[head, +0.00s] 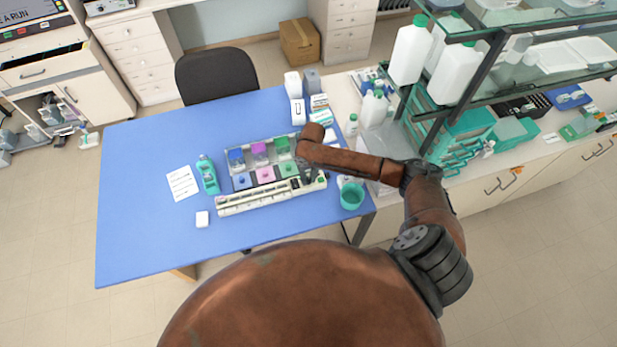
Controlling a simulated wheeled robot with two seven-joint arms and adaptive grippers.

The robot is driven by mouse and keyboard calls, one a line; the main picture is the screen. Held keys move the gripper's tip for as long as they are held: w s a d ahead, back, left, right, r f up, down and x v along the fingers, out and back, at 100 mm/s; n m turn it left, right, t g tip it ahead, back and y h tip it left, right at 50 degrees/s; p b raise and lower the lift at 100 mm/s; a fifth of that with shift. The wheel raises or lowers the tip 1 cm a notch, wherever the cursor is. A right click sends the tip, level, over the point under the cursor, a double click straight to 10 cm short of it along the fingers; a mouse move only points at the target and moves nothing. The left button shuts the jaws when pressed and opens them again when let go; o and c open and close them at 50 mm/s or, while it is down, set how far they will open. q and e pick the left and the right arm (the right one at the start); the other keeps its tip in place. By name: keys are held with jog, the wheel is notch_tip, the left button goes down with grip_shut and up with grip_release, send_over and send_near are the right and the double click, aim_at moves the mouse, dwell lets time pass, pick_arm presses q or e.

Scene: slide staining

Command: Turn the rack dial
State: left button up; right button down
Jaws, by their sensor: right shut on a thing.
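The staining rack (262,199) is a long pale unit lying slantwise on the blue table, with a tray of blue, magenta, green and pink-topped jars behind its front strip. My right arm reaches over its right end from the right. My right gripper (308,174) points down at that end, below the brown wrist, and is shut on the rack dial there. The dial itself is hidden by the gripper, so its angle cannot be read. My left gripper is not in view.
A green bottle (208,174) and a paper sheet (182,184) lie left of the rack. A teal cup (351,196) stands close by at right. White bottles (409,52) and shelving crowd the right. The table's left part is clear.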

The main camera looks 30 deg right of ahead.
aim_at(310, 179)
jog(key=shift+w, duration=0.1)
jog(key=c, duration=1.7)
grip_release()
jog(key=shift+c, duration=0.2)
notch_tip(310, 179, up, 12)
jog(key=shift+d, duration=0.3)
